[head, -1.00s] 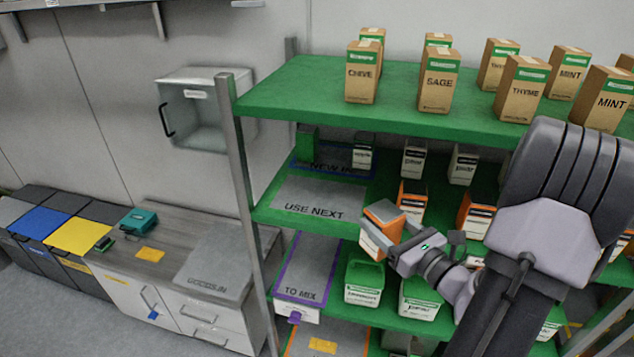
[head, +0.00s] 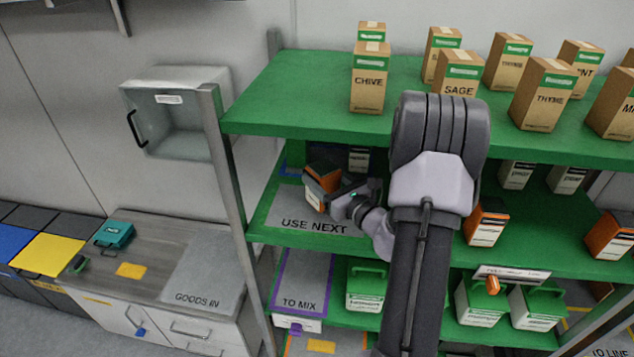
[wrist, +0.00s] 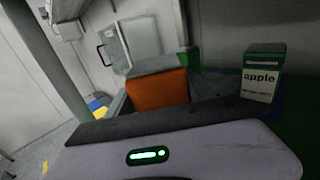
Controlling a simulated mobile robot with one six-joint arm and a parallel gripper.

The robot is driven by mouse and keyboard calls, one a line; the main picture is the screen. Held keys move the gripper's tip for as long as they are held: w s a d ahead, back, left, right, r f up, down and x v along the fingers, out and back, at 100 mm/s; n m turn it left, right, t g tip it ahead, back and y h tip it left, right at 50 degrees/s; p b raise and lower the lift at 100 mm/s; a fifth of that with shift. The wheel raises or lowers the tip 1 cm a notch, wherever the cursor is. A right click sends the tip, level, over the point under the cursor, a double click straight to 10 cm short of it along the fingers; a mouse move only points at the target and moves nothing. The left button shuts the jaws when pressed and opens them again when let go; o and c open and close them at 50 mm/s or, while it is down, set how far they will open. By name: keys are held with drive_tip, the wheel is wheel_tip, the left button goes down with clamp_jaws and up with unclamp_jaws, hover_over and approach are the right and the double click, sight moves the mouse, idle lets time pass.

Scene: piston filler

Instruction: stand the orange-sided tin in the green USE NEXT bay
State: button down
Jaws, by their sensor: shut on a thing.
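The orange-sided tin (head: 321,188), with a dark top and a white label, is held by my gripper (head: 341,197) in the head view. It is tilted and over the grey USE NEXT bay (head: 285,211) on the green middle shelf; whether its base touches the bay is not clear. In the wrist view the orange side of the tin (wrist: 158,91) is close in front of my gripper (wrist: 150,115). My gripper is shut on the tin, and its fingertips are mostly hidden.
A tin labelled apple (wrist: 262,80) with a green top stands to the right, behind the bay. The shelf post (head: 229,170) is at the left, and the green top shelf (head: 310,95) overhangs. Other orange-sided tins (head: 486,224) stand farther right.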

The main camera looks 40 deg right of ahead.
drive_tip(key=shift+w+f, duration=0.1)
drive_tip(key=shift+w, duration=1.05)
wheel_tip(320, 180, down, 4)
drive_tip(key=shift+d+r, duration=0.1)
drive_tip(key=shift+r, duration=0.1)
drive_tip(key=shift+s+f+b, duration=0.1)
drive_tip(key=shift+f+b, duration=0.05)
drive_tip(key=shift+b, duration=0.25)
drive_tip(key=shift+c, duration=1.9)
unclamp_jaws()
